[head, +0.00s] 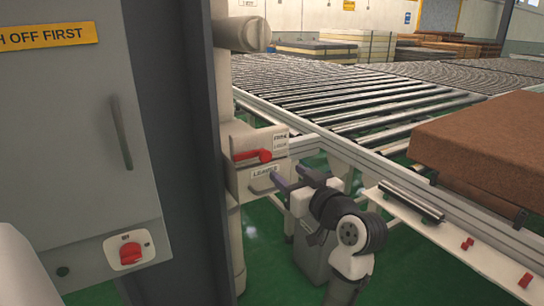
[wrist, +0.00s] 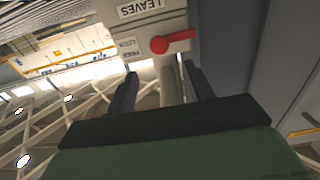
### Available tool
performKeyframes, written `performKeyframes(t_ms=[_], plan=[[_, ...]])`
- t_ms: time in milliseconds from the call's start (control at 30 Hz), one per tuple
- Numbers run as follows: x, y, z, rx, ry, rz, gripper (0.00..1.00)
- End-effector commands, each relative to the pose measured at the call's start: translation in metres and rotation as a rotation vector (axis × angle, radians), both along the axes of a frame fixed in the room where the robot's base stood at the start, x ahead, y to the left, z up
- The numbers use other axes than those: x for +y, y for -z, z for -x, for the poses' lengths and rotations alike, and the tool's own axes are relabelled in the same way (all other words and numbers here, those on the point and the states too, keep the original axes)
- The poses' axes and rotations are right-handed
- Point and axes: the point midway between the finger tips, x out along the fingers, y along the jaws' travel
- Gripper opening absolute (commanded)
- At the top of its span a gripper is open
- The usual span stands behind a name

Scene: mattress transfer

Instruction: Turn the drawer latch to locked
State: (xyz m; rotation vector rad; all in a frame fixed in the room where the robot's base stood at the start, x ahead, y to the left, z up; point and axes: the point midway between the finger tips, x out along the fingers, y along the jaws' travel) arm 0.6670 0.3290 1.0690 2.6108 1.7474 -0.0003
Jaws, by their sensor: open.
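The red drawer latch (head: 253,155) is on the front of a small beige drawer unit (head: 240,138). Its lever lies about horizontal, pointing left from its round pivot. A small plate marked FREE above LOCK (head: 281,141) is to its right, and a LEAVES label (head: 265,172) is below. My gripper (head: 279,184) is open, in front of the unit and below right of the latch. In the wrist view the latch (wrist: 172,41) is beyond the fingertips, apart from them. My gripper (wrist: 160,85) shows a pale grey bar between its fingers; contact cannot be told.
A grey cabinet (head: 75,130) with a red rotary switch (head: 130,253) and a dark post (head: 175,120) stand at left. A roller conveyor (head: 350,95) runs behind; a brown mattress (head: 490,145) lies at right. Green floor shows below.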

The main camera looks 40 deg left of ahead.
Motion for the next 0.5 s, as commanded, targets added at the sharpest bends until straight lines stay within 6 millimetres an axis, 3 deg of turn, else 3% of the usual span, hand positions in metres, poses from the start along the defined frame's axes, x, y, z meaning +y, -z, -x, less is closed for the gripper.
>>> performKeyframes(t_ms=[200, 500], plan=[[0.046, -0.002, -0.018, 0.004, -0.003, 0.001, 0.52], [0.083, -0.001, -0.034, 0.001, 0.000, 0.001, 0.52]])
